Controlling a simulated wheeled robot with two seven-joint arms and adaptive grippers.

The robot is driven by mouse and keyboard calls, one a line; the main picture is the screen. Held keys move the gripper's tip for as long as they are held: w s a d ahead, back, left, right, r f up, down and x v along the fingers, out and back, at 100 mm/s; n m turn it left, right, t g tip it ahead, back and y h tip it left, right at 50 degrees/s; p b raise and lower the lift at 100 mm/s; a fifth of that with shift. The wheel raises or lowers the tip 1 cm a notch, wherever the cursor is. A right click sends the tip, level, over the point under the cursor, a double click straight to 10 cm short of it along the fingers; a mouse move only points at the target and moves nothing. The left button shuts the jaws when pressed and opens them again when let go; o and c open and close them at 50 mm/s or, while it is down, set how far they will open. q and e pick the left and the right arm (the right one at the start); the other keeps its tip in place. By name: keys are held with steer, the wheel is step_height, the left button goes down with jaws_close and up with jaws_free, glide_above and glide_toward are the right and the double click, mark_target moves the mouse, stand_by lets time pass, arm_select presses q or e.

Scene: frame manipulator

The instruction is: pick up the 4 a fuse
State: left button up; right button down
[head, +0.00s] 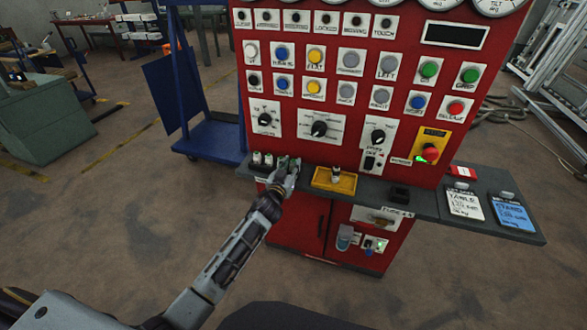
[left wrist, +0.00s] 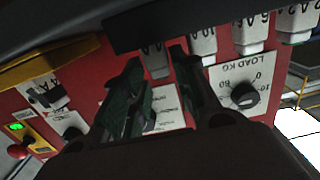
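My left gripper (head: 287,168) is at the left part of the grey shelf, in front of the red panel. In the left wrist view its two dark fingers (left wrist: 157,62) are spread apart. A white fuse (left wrist: 157,62) shows in the gap between them; I cannot tell if they touch it. More fuses (left wrist: 203,45) stand in the same row to the right in that view. Their labels are small and tilted, so I cannot be sure which is 4 A. In the head view two fuses (head: 262,159) stand left of the gripper. My right gripper is not in view.
A yellow tray (head: 322,183) holding a pale upright item stands on the shelf right of the gripper. Knobs and buttons cover the red panel (head: 340,150) close behind.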

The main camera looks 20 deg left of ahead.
mark_target(292, 162)
arm_select(q)
steer(key=shift+w, duration=1.55)
jaws_close()
steer(key=shift+r, duration=0.1)
